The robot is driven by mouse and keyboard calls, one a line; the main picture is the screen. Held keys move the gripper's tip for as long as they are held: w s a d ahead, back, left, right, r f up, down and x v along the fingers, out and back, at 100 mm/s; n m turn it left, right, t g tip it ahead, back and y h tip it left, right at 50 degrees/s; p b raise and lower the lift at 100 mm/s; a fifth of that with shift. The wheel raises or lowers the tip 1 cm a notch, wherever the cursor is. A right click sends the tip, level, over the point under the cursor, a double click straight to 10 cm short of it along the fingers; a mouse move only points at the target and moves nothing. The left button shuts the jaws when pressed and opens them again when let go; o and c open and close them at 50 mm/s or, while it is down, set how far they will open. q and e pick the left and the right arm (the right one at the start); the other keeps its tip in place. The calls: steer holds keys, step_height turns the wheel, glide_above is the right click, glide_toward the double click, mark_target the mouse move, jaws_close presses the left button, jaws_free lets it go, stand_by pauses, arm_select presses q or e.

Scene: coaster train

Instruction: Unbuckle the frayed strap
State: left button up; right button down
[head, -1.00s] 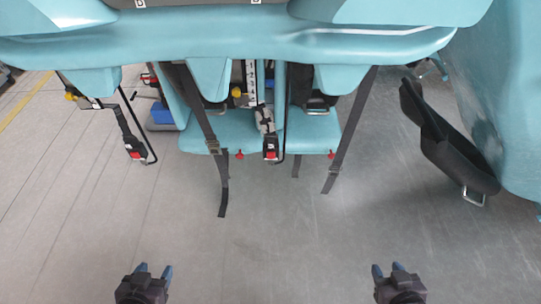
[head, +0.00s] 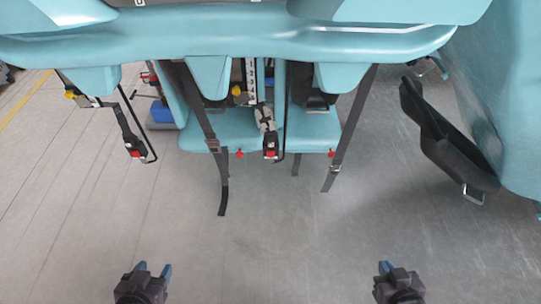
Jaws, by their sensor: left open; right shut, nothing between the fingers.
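Dark straps hang from the turquoise coaster seat. One strap (head: 208,125) with a slide adjuster hangs left of centre, its loose tail below the seat edge. Another strap (head: 347,128) hangs to the right. A buckle with a red button (head: 270,147) hangs at the centre on a greyish, worn-looking strap (head: 265,117). A second red-button buckle (head: 135,148) hangs at the left. I cannot tell for certain which strap is frayed. My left gripper (head: 152,269) is open and empty at the bottom left. My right gripper (head: 385,267) is shut and empty at the bottom right. Both are well apart from the straps.
The turquoise seat body (head: 230,45) spans the top. A black padded part with a metal loop (head: 445,140) hangs at the right beside a turquoise side panel (head: 510,120). A blue box (head: 161,111) is at the left. The grey floor (head: 270,230) between grippers and straps is clear.

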steer(key=shift+s+f, duration=0.15)
steer(key=shift+s, duration=0.25)
steer(key=shift+w, duration=0.15)
stand_by(0.4)
arm_select(q)
step_height(320, 180, down, 10)
steer(key=m+g+b, duration=0.1)
steer(key=b, duration=1.3)
steer(key=shift+w+d+m, duration=0.2)
steer(key=shift+d+m, duration=0.1)
steer(key=shift+d, duration=0.15)
arm_select(e)
steer(key=w+a+f+n+y, duration=0.2)
steer(key=w+a+f+n, duration=0.1)
steer(key=w+a+n, duration=0.4)
steer(key=w+a+f+n+y, duration=0.3)
steer(key=w+a+n, duration=0.4)
steer(key=w+a, duration=0.4)
steer(key=w+a+f+n+g+y, duration=0.1)
steer(key=w+a+f+n+y, duration=0.2)
steer(key=w, duration=1.1)
steer(key=shift+a+f+n, duration=1.2)
steer(key=shift+a+n, duration=0.9)
steer(key=shift+a, duration=0.9)
steer(key=shift+w, duration=0.1)
arm_select(q)
steer(key=shift+f, duration=0.15)
arm_select(e)
steer(key=shift+w, duration=0.1)
